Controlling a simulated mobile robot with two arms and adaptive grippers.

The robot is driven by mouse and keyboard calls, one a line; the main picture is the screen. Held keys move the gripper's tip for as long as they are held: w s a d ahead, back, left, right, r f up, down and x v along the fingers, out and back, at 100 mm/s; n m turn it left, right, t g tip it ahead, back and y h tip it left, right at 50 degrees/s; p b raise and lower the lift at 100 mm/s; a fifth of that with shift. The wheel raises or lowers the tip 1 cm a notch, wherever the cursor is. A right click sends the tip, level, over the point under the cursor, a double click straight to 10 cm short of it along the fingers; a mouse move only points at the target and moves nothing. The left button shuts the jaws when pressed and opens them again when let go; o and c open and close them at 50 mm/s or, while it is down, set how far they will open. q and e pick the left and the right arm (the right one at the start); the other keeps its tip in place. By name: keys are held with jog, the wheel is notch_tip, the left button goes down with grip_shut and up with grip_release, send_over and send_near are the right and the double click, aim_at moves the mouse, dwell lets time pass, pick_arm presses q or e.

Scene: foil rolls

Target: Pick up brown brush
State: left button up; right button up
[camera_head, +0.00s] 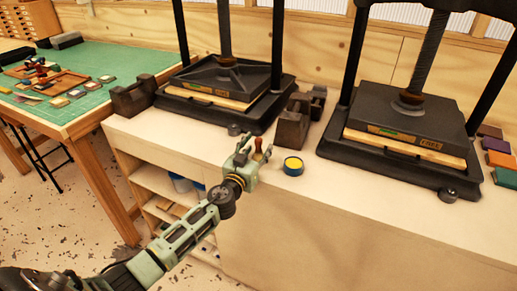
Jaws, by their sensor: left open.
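The brown brush (258,146) shows as a small upright brown handle near the front edge of the pale counter. Its lower part is hidden by my left gripper. My left gripper (250,154) is open at the counter's front edge, with its fingers around or just in front of the handle; I cannot tell which, or whether they touch it. My right gripper is not in view.
A round tin with a yellow and blue top (293,166) stands just right of the gripper. Dark metal blocks (292,128) stand behind it. Two black presses (225,80) (408,118) fill the counter's back. A green-topped table (95,62) is at left.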

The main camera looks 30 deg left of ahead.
pick_arm(q)
jog(key=shift+w+f, duration=0.1)
jog(key=shift+w, duration=0.35)
grip_shut()
